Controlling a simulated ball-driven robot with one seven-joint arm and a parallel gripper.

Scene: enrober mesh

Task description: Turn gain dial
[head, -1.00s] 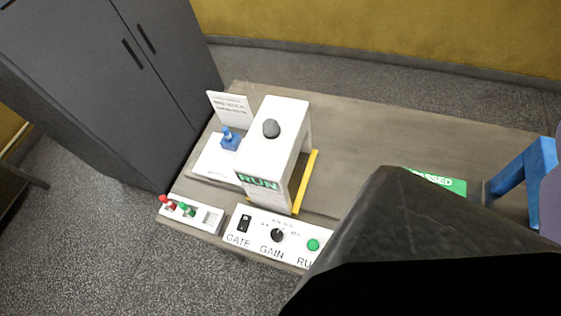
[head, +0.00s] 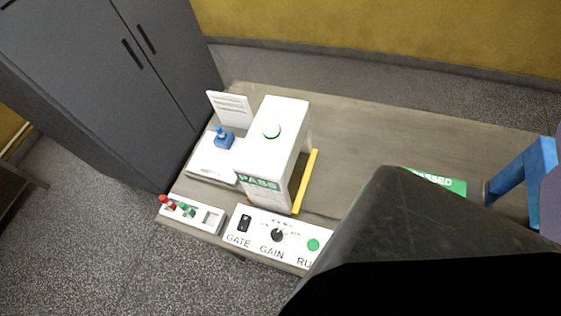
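The gain dial (head: 277,235) is a small round black knob on a white control panel (head: 256,243) at the table's front edge. It sits above the printed word GAIN, with small scale marks around it. A black GATE switch (head: 244,223) is to its left and a green RUN button (head: 313,245) to its right. The dial's exact setting is too small to read. A large dark shape, seemingly part of my arm, covers the lower right and the panel's right end. My gripper's fingers do not show, and nothing visible touches the dial.
A white machine (head: 277,140) reading PASS stands behind the panel, with a yellow bar (head: 306,182) beside it. A blue part (head: 224,138) is on a white plate (head: 206,165). A small white rack (head: 190,214) holds red and green pieces. A blue frame (head: 540,180) stands right.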

